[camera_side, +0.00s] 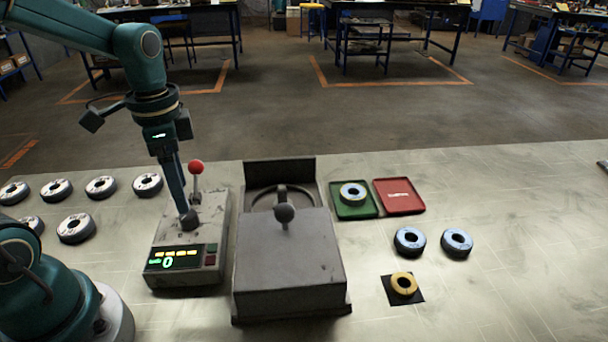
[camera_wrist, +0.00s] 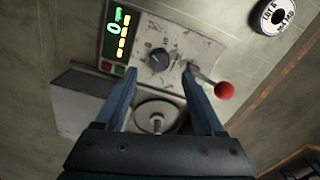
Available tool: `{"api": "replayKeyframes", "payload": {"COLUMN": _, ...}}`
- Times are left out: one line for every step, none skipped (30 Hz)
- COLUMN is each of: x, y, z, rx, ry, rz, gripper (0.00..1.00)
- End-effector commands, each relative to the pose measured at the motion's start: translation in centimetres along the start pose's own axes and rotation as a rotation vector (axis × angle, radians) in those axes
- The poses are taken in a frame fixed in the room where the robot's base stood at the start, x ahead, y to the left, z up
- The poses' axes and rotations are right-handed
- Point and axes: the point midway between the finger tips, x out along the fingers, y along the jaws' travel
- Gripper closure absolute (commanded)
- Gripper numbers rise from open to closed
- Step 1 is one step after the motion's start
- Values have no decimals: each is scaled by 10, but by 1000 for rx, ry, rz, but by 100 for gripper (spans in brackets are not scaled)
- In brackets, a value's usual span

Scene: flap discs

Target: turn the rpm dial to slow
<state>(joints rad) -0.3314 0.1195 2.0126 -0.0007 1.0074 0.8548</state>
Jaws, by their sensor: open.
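The rpm dial is a dark round knob (camera_wrist: 159,60) on the grey top of the control box (camera_side: 160,240). A light mark shows on the knob in the wrist view; I cannot read a setting from it. My gripper (camera_wrist: 159,73) is open, pointing down, with one finger on each side of the knob's near edge. It holds nothing. The display (camera_side: 174,258) shows a green 0 and yellow bars.
A lever with a red ball (camera_side: 196,167) stands close behind my gripper. Green tray (camera_side: 343,211) holds a disc; red tray (camera_side: 412,209) is empty. Several discs lie left and right.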

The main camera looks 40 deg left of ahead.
Motion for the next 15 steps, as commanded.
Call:
{"api": "replayKeyframes", "payload": {"x": 3, "y": 1, "z": 2, "rx": 1, "ry": -3, "rz": 2, "gripper": 30}}
{"api": "replayKeyframes", "payload": {"x": 5, "y": 1, "z": 2, "rx": 2, "ry": -5, "rz": 4, "gripper": 30}}
{"api": "replayKeyframes", "payload": {"x": 9, "y": 2, "z": 2, "rx": 2, "ry": -6, "rz": 6, "gripper": 30}}
{"api": "replayKeyframes", "payload": {"x": 13, "y": 2, "z": 2, "rx": 2, "ry": -6, "rz": 6, "gripper": 30}}
{"api": "replayKeyframes", "payload": {"x": 17, "y": 2, "z": 2, "rx": 2, "ry": -6, "rz": 6, "gripper": 30}}
{"api": "replayKeyframes", "payload": {"x": 22, "y": 2, "z": 2, "rx": 2, "ry": -7, "rz": 7, "gripper": 30}}
{"api": "replayKeyframes", "payload": {"x": 26, "y": 2, "z": 3, "rx": 2, "ry": -7, "rz": 7, "gripper": 30}}
{"api": "replayKeyframes", "payload": {"x": 30, "y": 2, "z": 2, "rx": 2, "ry": -6, "rz": 6, "gripper": 30}}
{"api": "replayKeyframes", "payload": {"x": 34, "y": 2, "z": 2, "rx": 1, "ry": -6, "rz": 6, "gripper": 30}}
{"api": "replayKeyframes", "payload": {"x": 38, "y": 2, "z": 2, "rx": 1, "ry": -6, "rz": 6, "gripper": 30}}
{"api": "replayKeyframes", "payload": {"x": 40, "y": 2, "z": 2, "rx": 1, "ry": -6, "rz": 5, "gripper": 30}}
{"api": "replayKeyframes", "payload": {"x": 44, "y": 2, "z": 2, "rx": 1, "ry": -6, "rz": 5, "gripper": 30}}
{"api": "replayKeyframes", "payload": {"x": 46, "y": 1, "z": 2, "rx": 1, "ry": -5, "rz": 4, "gripper": 30}}
{"api": "replayKeyframes", "payload": {"x": 48, "y": 1, "z": 2, "rx": 1, "ry": -4, "rz": 4, "gripper": 30}}
{"api": "replayKeyframes", "payload": {"x": 49, "y": 1, "z": 2, "rx": 1, "ry": -4, "rz": 3, "gripper": 30}}
